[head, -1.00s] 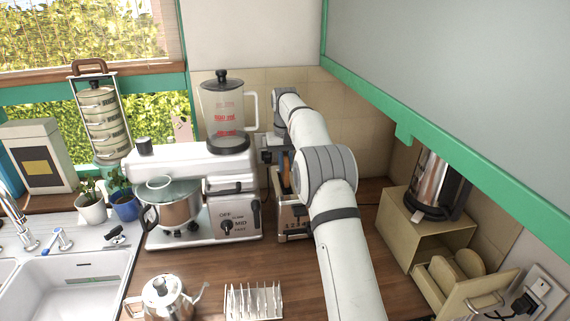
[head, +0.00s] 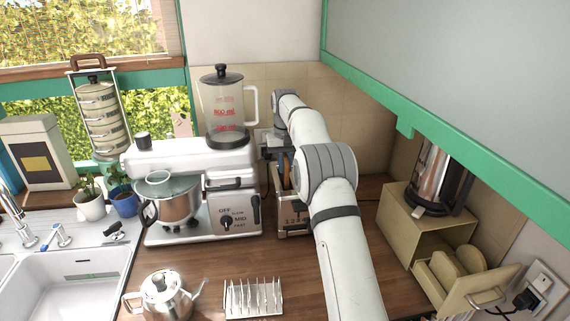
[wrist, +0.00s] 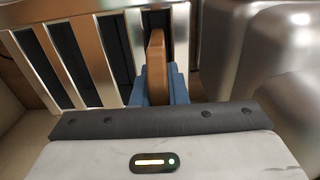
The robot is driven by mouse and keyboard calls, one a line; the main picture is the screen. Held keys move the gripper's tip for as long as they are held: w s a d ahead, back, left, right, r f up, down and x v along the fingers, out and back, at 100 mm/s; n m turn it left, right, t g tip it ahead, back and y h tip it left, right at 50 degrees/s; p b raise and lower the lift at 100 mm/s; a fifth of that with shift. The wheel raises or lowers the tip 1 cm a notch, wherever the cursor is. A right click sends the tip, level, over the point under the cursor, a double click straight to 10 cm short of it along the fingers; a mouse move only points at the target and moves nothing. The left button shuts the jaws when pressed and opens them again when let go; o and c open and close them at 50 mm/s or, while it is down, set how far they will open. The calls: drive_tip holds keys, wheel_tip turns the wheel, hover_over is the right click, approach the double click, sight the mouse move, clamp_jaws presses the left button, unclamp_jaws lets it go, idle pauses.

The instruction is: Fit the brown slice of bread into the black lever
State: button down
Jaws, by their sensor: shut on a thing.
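The brown slice of bread (wrist: 157,68) is upright on edge between the blue fingers of my gripper (wrist: 158,88), which is shut on it. In the wrist view its far end is at the rightmost dark slot of the silver toaster (wrist: 107,50). I cannot tell how deep it sits in that slot. In the head view the toaster (head: 294,224) stands on the counter behind my arm, which hides much of it. My gripper (head: 284,165) is over the toaster there, mostly hidden. I cannot clearly make out a black lever.
A stand mixer with blender jug (head: 228,110) stands close left of the toaster. A tan bread box (head: 405,225) with a kettle (head: 437,183) on top is to the right. A toast rack (head: 253,298) and a teapot (head: 166,297) stand in front. Some counter between is clear.

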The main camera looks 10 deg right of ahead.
sight(285, 154)
drive_tip(key=shift+f+b, duration=0.7)
drive_tip(key=shift+f, duration=0.8)
drive_tip(key=c, duration=1.4)
unclamp_jaws()
drive_tip(key=shift+d+f, duration=0.1)
drive_tip(key=shift+c, duration=0.2)
drive_tip(key=shift+o, duration=0.4)
drive_tip(key=shift+s, duration=0.1)
wheel_tip(285, 154, up, 8)
drive_tip(key=shift+f, duration=0.1)
drive_tip(key=shift+r, duration=0.2)
